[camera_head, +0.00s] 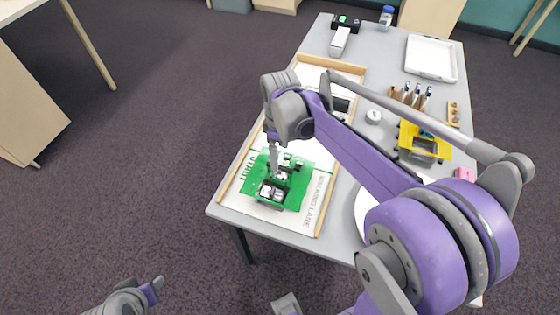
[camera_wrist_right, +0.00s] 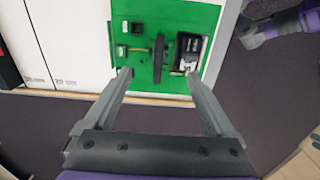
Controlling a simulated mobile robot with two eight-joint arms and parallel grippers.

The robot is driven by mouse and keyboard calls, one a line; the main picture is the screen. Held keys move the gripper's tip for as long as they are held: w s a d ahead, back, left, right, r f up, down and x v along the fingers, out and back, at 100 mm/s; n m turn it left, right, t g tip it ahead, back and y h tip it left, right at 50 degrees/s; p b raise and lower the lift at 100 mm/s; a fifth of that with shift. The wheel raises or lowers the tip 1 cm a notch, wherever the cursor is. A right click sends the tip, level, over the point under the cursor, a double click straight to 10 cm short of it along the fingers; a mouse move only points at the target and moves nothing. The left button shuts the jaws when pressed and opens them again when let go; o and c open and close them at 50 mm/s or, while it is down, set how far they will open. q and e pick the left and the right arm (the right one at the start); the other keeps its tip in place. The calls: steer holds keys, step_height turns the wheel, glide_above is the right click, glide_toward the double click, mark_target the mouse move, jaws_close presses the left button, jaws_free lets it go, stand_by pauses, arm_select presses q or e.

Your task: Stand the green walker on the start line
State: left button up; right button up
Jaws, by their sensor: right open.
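The green walker (camera_head: 299,186) is on the front end of the white walking lane (camera_head: 257,210), beside the printed START word. Its green plate with a dark battery box and small parts also fills the top of the right wrist view (camera_wrist_right: 141,69). My right gripper (camera_head: 274,168) is right over the walker, and its open fingers (camera_wrist_right: 157,74) reach to the plate's near edge. I cannot tell whether they touch it. The start line itself cannot be made out. My left gripper (camera_head: 152,290) is low at the left, away from the table; its jaw state is unclear.
Wooden rails border the lane. A yellow walker (camera_head: 438,146), a round white tin (camera_head: 373,117), a pen holder (camera_head: 405,96) and a white tray (camera_head: 432,57) stand on the grey table's right side. My right arm hides part of the table. Dark floor lies left of the table.

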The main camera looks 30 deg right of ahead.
steer(key=s+a+f+m+t, duration=0.1)
steer(key=s+a+m+t, duration=0.1)
steer(key=s, duration=0.6)
steer(key=s+a+f+m+t, duration=0.1)
steer(key=s+a+m+t, duration=0.2)
steer(key=s+m, duration=0.3)
steer(key=shift+s+a+f, duration=0.25)
steer(key=shift+s+a, duration=0.65)
steer(key=shift+s, duration=0.1)
steer(key=shift+d, duration=0.1)
